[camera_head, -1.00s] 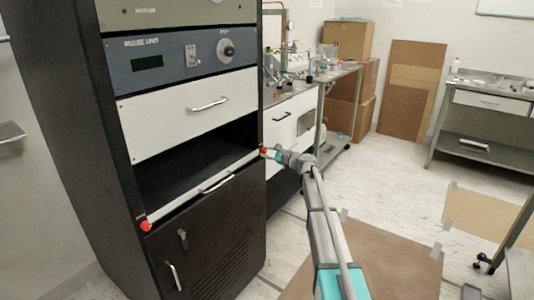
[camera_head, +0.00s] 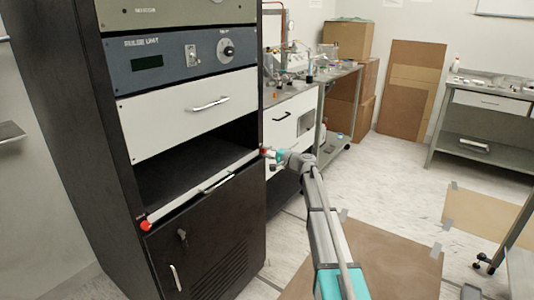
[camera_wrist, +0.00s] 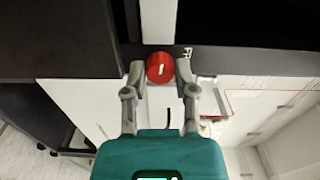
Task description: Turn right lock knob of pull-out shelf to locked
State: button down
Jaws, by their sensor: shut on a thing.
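The right lock knob (camera_wrist: 160,68) is red and round with a white mark, seen at the upper middle of the wrist view. My gripper (camera_wrist: 160,75) has one finger on each side of it and is shut on it. In the head view my gripper (camera_head: 268,153) reaches the right end of the pull-out shelf (camera_head: 203,190), and only a bit of the right knob's red shows there. The shelf front is a narrow pale strip with a handle, flush with the black rack. The left lock knob (camera_head: 146,225), also red, sits at the shelf's left end.
The black rack (camera_head: 75,150) holds a white drawer (camera_head: 190,112) above the shelf opening and a black door (camera_head: 215,235) below. A workbench (camera_head: 292,112) stands close behind my gripper. The floor to the right is mostly open.

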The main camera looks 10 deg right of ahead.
jog(key=shift+n, duration=0.7)
jog(key=shift+c, duration=2)
grip_release()
jog(key=v, duration=1.2)
jog(key=shift+a, duration=0.1)
